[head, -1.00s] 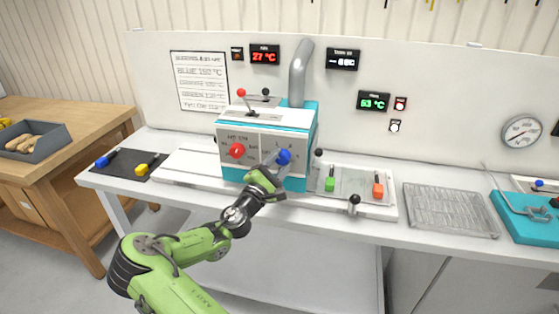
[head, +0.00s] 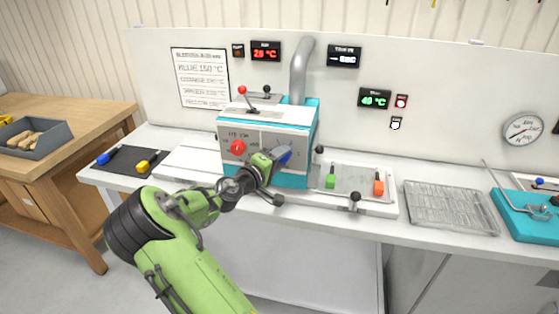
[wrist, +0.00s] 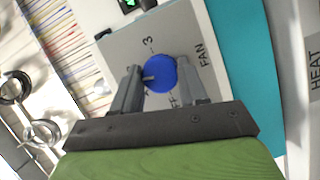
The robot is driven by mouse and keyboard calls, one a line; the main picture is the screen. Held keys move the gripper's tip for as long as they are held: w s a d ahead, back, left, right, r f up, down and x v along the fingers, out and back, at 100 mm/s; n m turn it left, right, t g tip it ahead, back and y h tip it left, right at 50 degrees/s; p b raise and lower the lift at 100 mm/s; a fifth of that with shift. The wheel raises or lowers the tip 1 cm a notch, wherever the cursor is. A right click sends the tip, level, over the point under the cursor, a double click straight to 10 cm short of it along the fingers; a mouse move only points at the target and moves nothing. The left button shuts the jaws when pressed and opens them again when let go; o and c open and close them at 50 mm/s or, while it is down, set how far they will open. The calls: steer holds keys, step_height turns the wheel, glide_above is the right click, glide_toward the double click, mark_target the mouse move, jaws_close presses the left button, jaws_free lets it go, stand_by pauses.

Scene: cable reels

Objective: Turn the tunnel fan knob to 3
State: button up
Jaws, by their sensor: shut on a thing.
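The blue fan knob (wrist: 161,74) is on the front face of the white and teal machine. In the wrist view it sits between the fingers of my gripper (wrist: 158,84), which is shut on it. A pale pointer mark shows on the knob's left side in that view. The label "3" is above the knob, "FAN" to its right, and a partly hidden label ending in "FF" below. In the head view my gripper (head: 275,159) covers most of the blue knob (head: 285,154).
A red knob (head: 238,147) is left of the blue one on the machine (head: 297,140). A wire rack (head: 448,208) is farther right.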

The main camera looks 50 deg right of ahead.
steer(key=shift+s+r+m+t+y+b, duration=0.1)
steer(key=shift+m+t+y+b, duration=0.7)
steer(key=shift+m+b, duration=1.05)
steer(key=shift+s+f+m+t+y+b, duration=0.1)
steer(key=shift+m+t+y+b, duration=0.7)
steer(key=shift+m+b, duration=1)
steer(key=shift+s+r+m+t+y+b, duration=0.1)
steer(key=shift+m+t+y+b, duration=0.7)
steer(key=shift+m+b, duration=1.05)
steer(key=shift+w, duration=0.1)
steer(key=o, duration=1.1)
steer(key=shift+c, duration=0.2)
steer(key=shift+r, duration=0.1)
